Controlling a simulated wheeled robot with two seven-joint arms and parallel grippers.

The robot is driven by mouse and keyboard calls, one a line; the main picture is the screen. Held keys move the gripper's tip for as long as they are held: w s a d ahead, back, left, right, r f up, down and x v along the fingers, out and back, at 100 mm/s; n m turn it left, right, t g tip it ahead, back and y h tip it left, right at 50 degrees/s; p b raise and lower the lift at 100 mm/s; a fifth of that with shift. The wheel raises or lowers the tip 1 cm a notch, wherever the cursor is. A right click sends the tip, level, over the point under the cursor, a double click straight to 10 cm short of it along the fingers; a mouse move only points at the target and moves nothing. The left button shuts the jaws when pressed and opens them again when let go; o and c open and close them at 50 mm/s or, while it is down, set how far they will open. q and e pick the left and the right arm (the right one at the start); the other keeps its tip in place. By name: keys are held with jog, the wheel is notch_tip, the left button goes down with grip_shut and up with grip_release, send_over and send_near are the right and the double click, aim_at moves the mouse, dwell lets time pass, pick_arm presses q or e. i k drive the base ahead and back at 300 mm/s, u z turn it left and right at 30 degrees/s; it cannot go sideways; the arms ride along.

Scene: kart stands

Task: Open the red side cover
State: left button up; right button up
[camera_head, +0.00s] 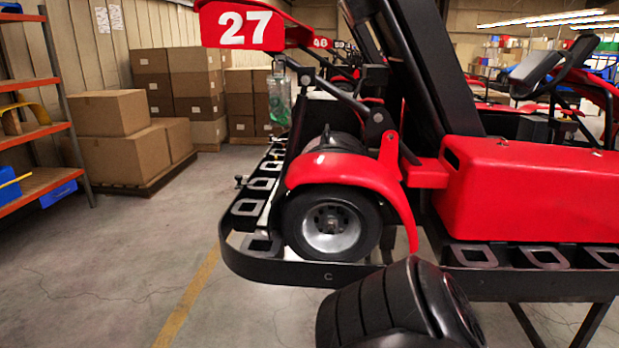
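A long red side cover (535,190) is on the near side of the kart at the right. It looks shut, with its top edge level and a dark slot at its upper left end. Its right end runs out of the picture. A black lower rail with several square openings (545,257) runs just below it. Neither my left nor my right gripper shows, so nothing of mine is seen touching the cover.
A wheel (331,224) under a red fender (345,172) stands left of the cover. A red panel numbered 27 (245,27) is raised above. Cardboard boxes (112,140) and an orange shelf (37,133) stand at the left. The left floor is clear.

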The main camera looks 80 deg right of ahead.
aim_at(526, 192)
jog(key=z, duration=3.35)
jog(key=k, duration=0.5)
jog(key=u, duration=1.6)
jog(key=i, duration=1.35)
jog(key=z, duration=1.45)
